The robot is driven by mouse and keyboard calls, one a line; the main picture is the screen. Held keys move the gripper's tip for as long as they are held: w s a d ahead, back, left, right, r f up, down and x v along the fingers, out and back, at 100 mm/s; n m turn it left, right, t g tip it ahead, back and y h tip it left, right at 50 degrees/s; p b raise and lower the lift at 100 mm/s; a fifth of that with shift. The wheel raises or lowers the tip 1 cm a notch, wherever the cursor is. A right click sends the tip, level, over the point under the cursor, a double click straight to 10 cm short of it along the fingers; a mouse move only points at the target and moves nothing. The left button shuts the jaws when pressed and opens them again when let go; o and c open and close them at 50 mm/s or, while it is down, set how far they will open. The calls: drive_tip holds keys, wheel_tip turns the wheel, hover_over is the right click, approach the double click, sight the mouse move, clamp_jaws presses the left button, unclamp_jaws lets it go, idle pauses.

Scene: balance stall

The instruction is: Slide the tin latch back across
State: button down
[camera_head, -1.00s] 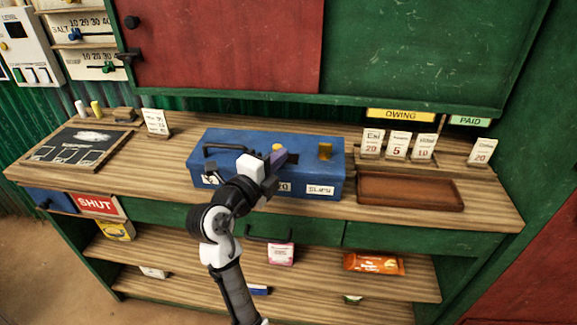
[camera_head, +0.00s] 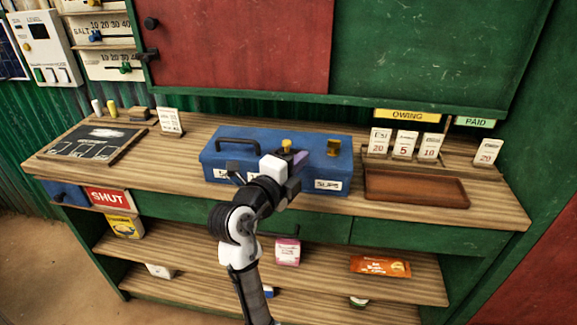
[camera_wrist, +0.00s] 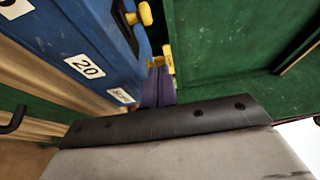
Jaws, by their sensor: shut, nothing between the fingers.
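The blue tin (camera_head: 222,158) stands on the counter, with a dark carry handle on its lid. I cannot tell which belongs to the latch. My gripper (camera_head: 299,158) is shut and empty, its purple fingers just right of the small knob, over the tin's front part. In the wrist view, the fingers (camera_wrist: 157,88) are beside the tin (camera_wrist: 85,25), close to one brass part (camera_wrist: 167,58). Contact cannot be told.
A brown tray (camera_head: 415,199) lies right of the tin, with price cards (camera_head: 404,146) behind it. A chalkboard (camera_head: 97,142) and a small card (camera_head: 170,121) are to the left. The counter (camera_head: 180,155) left of the tin is clear.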

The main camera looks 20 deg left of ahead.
drive_tip(key=s+a+b, duration=0.1)
drive_tip(key=s+b, duration=0.1)
drive_tip(key=s, duration=0.7)
drive_tip(key=shift+s+a, duration=0.3)
